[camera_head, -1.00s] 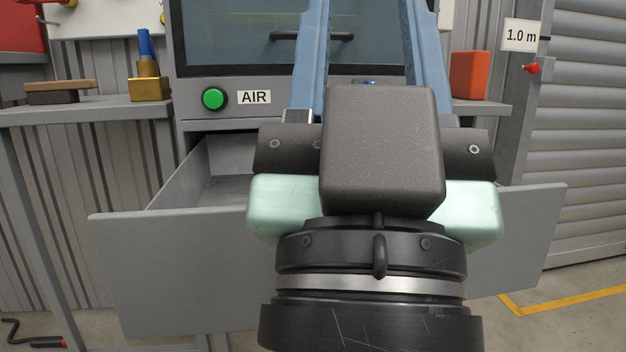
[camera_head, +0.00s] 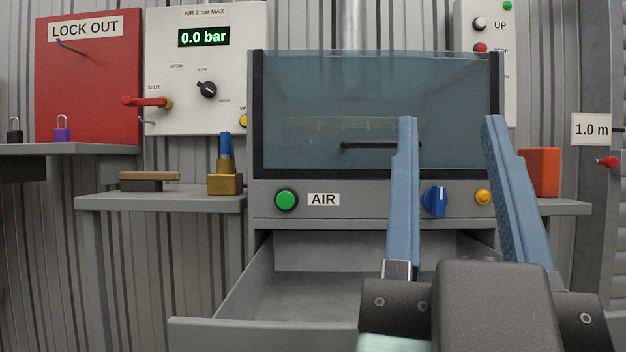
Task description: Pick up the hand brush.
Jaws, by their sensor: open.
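The hand brush (camera_head: 149,177), with a flat wooden top and a dark block of bristles beneath, lies on the grey shelf (camera_head: 100,202) to the left of the cabinet. My gripper (camera_head: 450,120) is at the right of the picture, in front of the cabinet. Its two long blue fingers point up and stand apart with nothing between them. The brush is well to the left of the fingers and not touched.
A brass block with a blue top (camera_head: 225,183) stands right of the brush. An open, empty-looking drawer (camera_head: 330,295) juts out below the glass-fronted cabinet (camera_head: 300,125). A red lockout box (camera_head: 90,85) and padlocks are at upper left. An orange block (camera_head: 540,172) stands right.

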